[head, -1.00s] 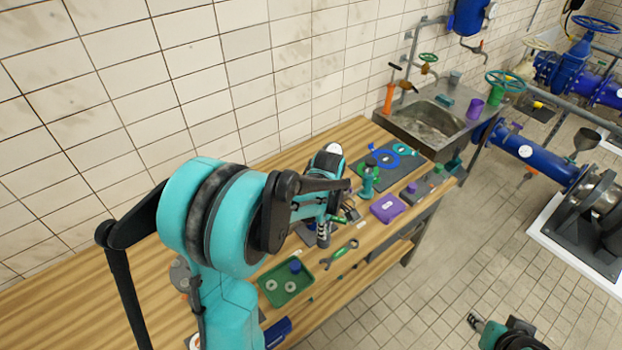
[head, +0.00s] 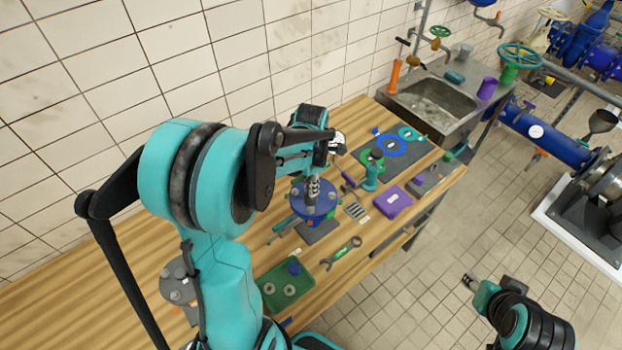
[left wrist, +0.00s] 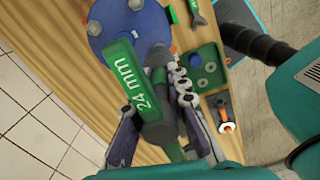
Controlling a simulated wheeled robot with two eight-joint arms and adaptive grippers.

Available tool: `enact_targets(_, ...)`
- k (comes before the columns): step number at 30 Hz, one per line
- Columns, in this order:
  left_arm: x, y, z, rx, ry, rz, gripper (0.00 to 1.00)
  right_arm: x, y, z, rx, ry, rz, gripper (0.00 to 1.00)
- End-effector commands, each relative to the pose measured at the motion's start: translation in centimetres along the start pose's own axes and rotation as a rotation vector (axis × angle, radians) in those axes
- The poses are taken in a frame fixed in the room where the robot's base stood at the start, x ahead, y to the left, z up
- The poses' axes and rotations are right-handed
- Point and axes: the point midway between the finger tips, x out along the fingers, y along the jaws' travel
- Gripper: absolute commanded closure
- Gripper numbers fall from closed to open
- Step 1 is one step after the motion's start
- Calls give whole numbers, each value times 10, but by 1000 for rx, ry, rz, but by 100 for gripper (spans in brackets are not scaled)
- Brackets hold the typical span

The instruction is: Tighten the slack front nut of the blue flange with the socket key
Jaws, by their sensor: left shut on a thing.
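My left gripper (head: 313,188) points down over the blue flange (head: 314,212) on the bench. In the left wrist view, its fingers (left wrist: 160,115) are shut on the socket key (left wrist: 150,85), which has a green label reading "24 mm". The key's head lies over the edge of the blue flange (left wrist: 108,25) there, and I cannot tell whether it touches a nut. My right gripper (head: 471,284) hangs at the lower right, away from the bench, too small to read.
A green tray (head: 270,298) with rings and a wrench (head: 342,253) lie in front of the flange. A purple box (head: 393,201), a green stand (head: 372,172) and a dark mat (head: 408,161) are to the right. A sink (head: 435,103) stands beyond.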

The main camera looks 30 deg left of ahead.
Motion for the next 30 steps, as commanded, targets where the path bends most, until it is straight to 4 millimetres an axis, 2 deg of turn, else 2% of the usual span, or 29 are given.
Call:
enact_targets(20,42,0,0,2,0,0,100,23,0,16,0,0,0,60)
enact_targets(30,45,0,1,2,0,0,100,25,0,18,0,0,0,60)
